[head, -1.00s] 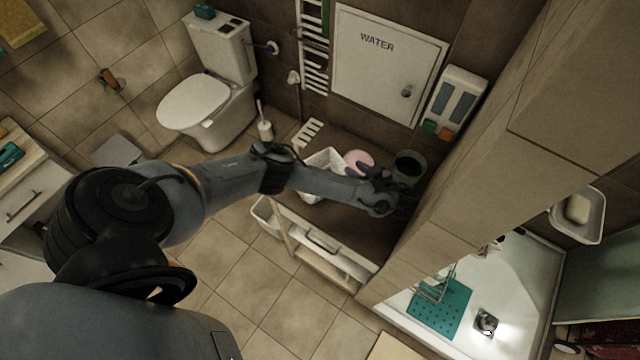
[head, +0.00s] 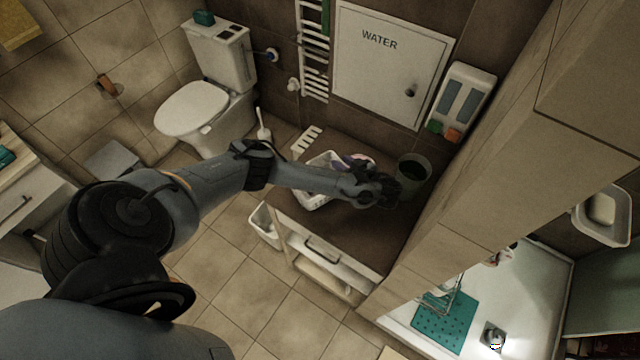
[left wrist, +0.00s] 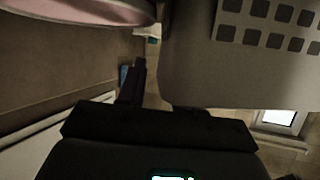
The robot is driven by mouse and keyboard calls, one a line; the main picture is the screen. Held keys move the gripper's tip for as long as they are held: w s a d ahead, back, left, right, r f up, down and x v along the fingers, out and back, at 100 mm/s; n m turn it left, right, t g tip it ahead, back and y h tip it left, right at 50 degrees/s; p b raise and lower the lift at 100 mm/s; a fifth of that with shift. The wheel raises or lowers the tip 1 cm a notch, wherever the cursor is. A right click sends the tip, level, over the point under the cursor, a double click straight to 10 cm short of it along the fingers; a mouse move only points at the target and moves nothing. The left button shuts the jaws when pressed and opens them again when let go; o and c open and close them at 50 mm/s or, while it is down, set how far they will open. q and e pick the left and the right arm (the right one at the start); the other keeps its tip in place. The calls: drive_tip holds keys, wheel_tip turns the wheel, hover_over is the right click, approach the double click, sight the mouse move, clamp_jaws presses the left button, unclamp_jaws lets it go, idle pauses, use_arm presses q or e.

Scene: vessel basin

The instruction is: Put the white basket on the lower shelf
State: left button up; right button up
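The white basket (head: 316,199) sits on the brown top of the bench, partly hidden behind my left forearm. A pink item (head: 362,160) lies behind my arm at the basket's right side. My left gripper (head: 384,189) is over the bench top, right of the basket and beside a dark bin. In the left wrist view, a pale wall with square holes (left wrist: 225,65), likely the basket, rises at the right, and a pink rim (left wrist: 90,10) shows at top left. A gap shows beside the left finger; the other finger is mostly hidden. The lower shelf (head: 322,278) is under the bench's drawer. My right gripper is out of view.
A dark grey-green bin (head: 413,172) stands at the bench's right end against the tiled wall. A white bin (head: 264,226) stands on the floor at the bench's left. The floor (head: 240,290) in front is clear. A toilet (head: 195,108) is at the back left.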

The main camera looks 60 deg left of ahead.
use_arm(q)
clamp_jaws()
drive_tip(key=shift+d+r, duration=0.1)
drive_tip(key=shift+r, duration=0.05)
idle(0.4)
